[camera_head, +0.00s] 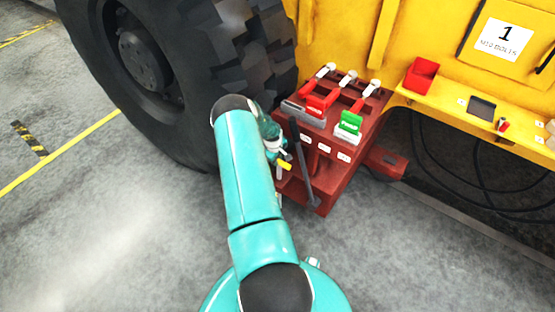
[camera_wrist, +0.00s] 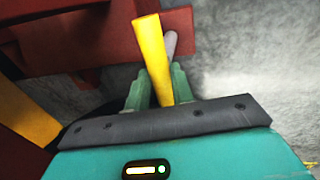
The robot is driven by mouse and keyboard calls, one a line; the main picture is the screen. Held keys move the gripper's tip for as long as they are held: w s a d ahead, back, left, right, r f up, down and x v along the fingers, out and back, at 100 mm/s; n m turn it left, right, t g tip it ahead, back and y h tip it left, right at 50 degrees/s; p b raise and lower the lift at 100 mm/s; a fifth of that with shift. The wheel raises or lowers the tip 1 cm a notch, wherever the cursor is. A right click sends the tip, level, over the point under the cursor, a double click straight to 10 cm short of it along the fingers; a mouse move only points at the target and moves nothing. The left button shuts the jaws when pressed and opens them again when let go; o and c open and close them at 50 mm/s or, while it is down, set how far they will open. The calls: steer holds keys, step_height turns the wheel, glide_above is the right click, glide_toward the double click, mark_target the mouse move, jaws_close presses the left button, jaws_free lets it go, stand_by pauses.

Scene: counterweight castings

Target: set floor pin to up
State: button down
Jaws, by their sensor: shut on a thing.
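A flat yellow handle (camera_wrist: 151,60), apparently the floor pin, stands between the fingers of my gripper (camera_wrist: 160,88) in the wrist view. The fingers are shut on it, and its upper end sticks out past them. A grey rounded piece (camera_wrist: 171,43) shows just behind it. In the head view the yellow tip (camera_head: 285,166) shows beside my gripper (camera_head: 274,146), at the left front of the dark red lever stand (camera_head: 325,187). My arm hides part of this area, and the pin's lower end and seat cannot be made out.
A dark upright bar (camera_head: 301,165) stands close right of my gripper. Levers with a red tag (camera_head: 315,109) and a green tag (camera_head: 350,122) top the stand. A big tyre (camera_head: 235,55) is behind left, a yellow ledge (camera_head: 462,110) right. The floor at left is clear.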

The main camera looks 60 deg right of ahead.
step_height(320, 180, up, 12)
steer(key=shift+f, duration=0.25)
steer(key=c, duration=1.2)
jaws_free()
steer(key=shift+r, duration=0.15)
steer(key=shift+c, duration=0.2)
step_height(320, 180, up, 13)
steer(key=a, duration=0.2)
steer(key=shift+w+a+r, duration=0.15)
steer(key=shift+w+a, duration=0.05)
steer(key=shift+a, duration=0.15)
steer(key=shift+w, duration=0.1)
